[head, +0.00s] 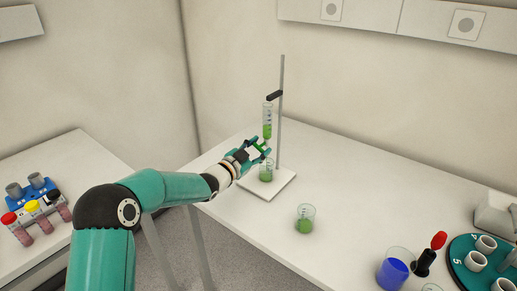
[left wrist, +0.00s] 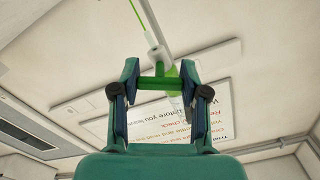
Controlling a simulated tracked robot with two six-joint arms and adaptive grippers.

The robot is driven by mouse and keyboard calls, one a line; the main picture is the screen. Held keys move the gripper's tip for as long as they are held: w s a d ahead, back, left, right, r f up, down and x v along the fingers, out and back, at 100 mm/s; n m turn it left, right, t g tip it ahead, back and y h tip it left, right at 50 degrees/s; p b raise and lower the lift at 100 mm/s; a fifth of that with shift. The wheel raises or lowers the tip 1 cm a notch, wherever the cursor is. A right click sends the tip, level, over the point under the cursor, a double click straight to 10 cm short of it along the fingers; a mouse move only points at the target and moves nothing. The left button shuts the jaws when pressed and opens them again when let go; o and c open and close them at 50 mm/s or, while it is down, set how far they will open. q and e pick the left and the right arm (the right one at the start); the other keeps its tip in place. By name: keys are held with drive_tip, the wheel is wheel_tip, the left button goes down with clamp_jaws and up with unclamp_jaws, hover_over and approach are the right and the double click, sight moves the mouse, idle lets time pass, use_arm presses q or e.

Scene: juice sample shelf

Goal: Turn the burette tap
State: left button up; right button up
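The burette (head: 267,121) holds green liquid and hangs upright from a dark clamp on a stand rod. Its green tap (left wrist: 158,83) shows in the left wrist view as a crossbar between my fingers. My left gripper (head: 262,149) is at the tap, with its fingers (left wrist: 159,80) spread to either side of the crossbar. The fingers are close to the bar's ends; I cannot tell whether they touch. A beaker with green liquid (head: 266,174) stands below on the white stand base (head: 278,187), partly behind the gripper. My right gripper is not in view.
Another green beaker (head: 305,219) stands in front of the stand. A blue-filled beaker (head: 393,270), a red-topped black object (head: 430,256) and a teal round rack (head: 459,259) are at the right. Sample tubes (head: 35,225) sit on the left table. The bench behind the beakers is clear.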

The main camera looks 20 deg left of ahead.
use_arm(q)
drive_tip(key=c, duration=0.5)
drive_tip(key=shift+o, duration=0.2)
drive_tip(key=shift+f+n+b, duration=0.2)
drive_tip(key=shift+n+b, duration=0.4)
drive_tip(key=shift+n, duration=0.5)
drive_tip(key=n, duration=0.3)
drive_tip(key=shift+r+b, duration=0.15)
drive_tip(key=shift+b, duration=0.25)
drive_tip(key=o, duration=1.2)
drive_tip(key=shift+c, duration=0.2)
drive_tip(key=shift+s, duration=0.15)
drive_tip(key=v, duration=1.1)
drive_tip(key=shift+s, duration=0.35)
